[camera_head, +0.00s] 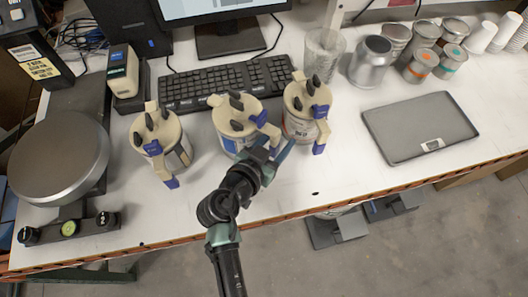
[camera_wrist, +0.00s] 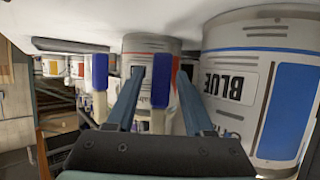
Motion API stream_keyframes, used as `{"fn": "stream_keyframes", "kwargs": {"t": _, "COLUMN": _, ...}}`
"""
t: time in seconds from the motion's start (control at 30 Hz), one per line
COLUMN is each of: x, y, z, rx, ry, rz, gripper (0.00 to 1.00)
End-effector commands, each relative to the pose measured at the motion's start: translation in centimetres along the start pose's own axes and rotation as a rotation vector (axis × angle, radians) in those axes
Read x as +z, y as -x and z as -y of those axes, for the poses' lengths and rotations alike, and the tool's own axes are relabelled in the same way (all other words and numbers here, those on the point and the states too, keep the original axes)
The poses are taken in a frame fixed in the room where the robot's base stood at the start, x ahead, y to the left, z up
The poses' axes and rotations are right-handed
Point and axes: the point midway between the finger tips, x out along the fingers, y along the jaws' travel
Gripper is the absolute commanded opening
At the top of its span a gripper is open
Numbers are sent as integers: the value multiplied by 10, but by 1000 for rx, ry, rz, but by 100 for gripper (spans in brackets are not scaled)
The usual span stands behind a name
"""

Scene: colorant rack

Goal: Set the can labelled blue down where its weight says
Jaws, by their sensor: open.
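Three white cans with beige lids and blue-tipped handles stand in a row. The middle one (camera_head: 228,138) has a blue panel. The can labelled BLUE (camera_wrist: 235,85) fills the right of the wrist view, its lettering inverted. A red-banded can (camera_wrist: 152,45) stands centre in the wrist view, matching the right-hand can (camera_head: 297,127) of the head view. The left can (camera_head: 178,158) stands apart. My gripper (camera_head: 279,148) is open at the front of the middle and right cans. Between its fingers (camera_wrist: 160,105) shows a blue-tipped handle (camera_wrist: 159,88); I cannot tell whether they touch.
A round-plate scale (camera_head: 58,155) is at left and a flat grey scale (camera_head: 420,122) with a small display at right. A keyboard (camera_head: 190,90) lies behind the cans. A metal pot (camera_head: 371,65), several small tins and paper cups stand at back right.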

Motion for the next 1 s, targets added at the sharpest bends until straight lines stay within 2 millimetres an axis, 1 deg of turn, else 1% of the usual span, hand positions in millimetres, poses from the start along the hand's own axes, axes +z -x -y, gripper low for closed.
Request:
{"fn": "stream_keyframes", "kwargs": {"t": 0.3, "x": 3, "y": 64, "z": 1, "rx": -4, "ry": 1, "rz": 1, "gripper": 52}}
{"fn": "stream_keyframes", "kwargs": {"t": 0.4, "x": 2, "y": 83, "z": 0, "rx": -2, "ry": 0, "rz": 2, "gripper": 52}}
{"fn": "stream_keyframes", "kwargs": {"t": 0.5, "x": 2, "y": 96, "z": 0, "rx": -3, "ry": 1, "rz": 1, "gripper": 52}}
{"fn": "stream_keyframes", "kwargs": {"t": 0.6, "x": 1, "y": 105, "z": 0, "rx": -2, "ry": 1, "rz": 1, "gripper": 52}}
{"fn": "stream_keyframes", "kwargs": {"t": 0.7, "x": 1, "y": 109, "z": 0, "rx": -1, "ry": 1, "rz": 2, "gripper": 52}}
{"fn": "stream_keyframes", "kwargs": {"t": 1.0, "x": 1, "y": 109, "z": 0, "rx": 0, "ry": 0, "rz": 2, "gripper": 52}}
